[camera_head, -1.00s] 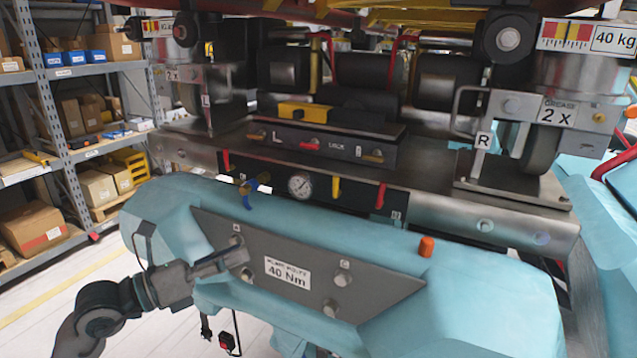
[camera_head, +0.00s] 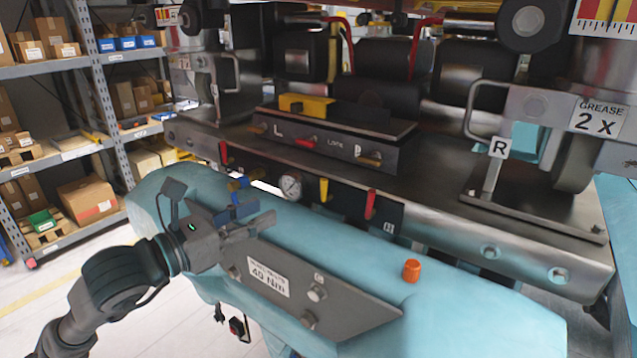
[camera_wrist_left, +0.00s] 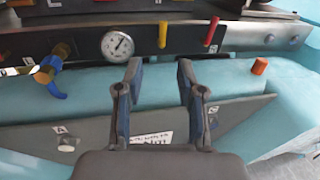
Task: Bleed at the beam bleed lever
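The front beam (camera_head: 435,215) carries a row of small controls. These are a red lever (camera_head: 222,152) at the left, a blue-handled cock (camera_head: 240,184), a round gauge (camera_head: 290,187), a yellow lever (camera_head: 324,190) and a red lever (camera_head: 370,204). I cannot read which is the bleed lever. In the left wrist view, the yellow lever (camera_wrist_left: 162,34) and red lever (camera_wrist_left: 211,32) stand beyond my left gripper (camera_wrist_left: 160,75). That gripper (camera_head: 262,216) is open and empty, above the grey plate and short of the beam. My right gripper is not in view.
A turquoise padded body (camera_head: 470,310) lies before the beam, with a grey "40 Nm" plate (camera_head: 345,310) and an orange plug (camera_head: 411,270). A lever box (camera_head: 335,145) sits on the beam. Shelves with boxes (camera_head: 85,200) stand at the left.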

